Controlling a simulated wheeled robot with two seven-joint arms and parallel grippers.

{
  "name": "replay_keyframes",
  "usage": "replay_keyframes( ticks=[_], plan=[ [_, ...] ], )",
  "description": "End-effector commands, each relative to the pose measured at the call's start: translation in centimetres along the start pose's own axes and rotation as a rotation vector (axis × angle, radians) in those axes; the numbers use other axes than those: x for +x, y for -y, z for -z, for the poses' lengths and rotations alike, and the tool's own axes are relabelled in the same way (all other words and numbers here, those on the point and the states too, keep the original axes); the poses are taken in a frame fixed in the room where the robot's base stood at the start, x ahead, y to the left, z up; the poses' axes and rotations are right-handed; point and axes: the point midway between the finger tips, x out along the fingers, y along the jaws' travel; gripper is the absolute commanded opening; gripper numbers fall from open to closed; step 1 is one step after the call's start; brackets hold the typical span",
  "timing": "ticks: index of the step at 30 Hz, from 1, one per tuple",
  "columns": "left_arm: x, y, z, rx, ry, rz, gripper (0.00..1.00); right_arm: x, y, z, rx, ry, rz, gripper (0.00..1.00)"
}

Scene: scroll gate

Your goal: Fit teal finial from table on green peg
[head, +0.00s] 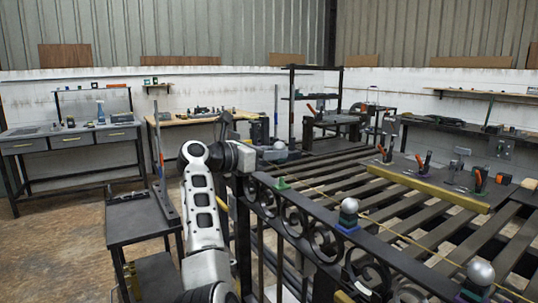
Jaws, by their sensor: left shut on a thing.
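My left gripper (265,155) reaches in above the far end of the dark scroll gate (312,228). It is shut on the finial, whose pale round top (279,146) shows at the fingertips; the lower part is mostly hidden and its colour is hard to tell. The green peg (282,184) stands on the gate's top rail, below the held finial and a little to its right. A visible gap separates them. My right gripper is not in view.
A ball-topped finial sits on a blue base (347,228) mid-rail; another silver ball (480,271) stands nearer at right. A slatted table (425,235) with a yellow bar (428,188) and clamps lies behind the gate. A small dark table (142,216) stands left.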

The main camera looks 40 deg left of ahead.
Motion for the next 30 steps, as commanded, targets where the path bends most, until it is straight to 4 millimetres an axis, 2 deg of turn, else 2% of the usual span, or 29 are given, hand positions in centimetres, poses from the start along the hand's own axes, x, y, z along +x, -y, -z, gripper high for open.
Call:
replay_keyframes(
  ticks=[9,30],
  plan=[
    [1.0,0.1,0.1,0.002,0.002,0.001,0.00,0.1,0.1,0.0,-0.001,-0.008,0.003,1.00],
    [1.0,0.0,2.4,0.002,0.002,0.000,0.00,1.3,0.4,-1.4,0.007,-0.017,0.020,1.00]
  ],
)
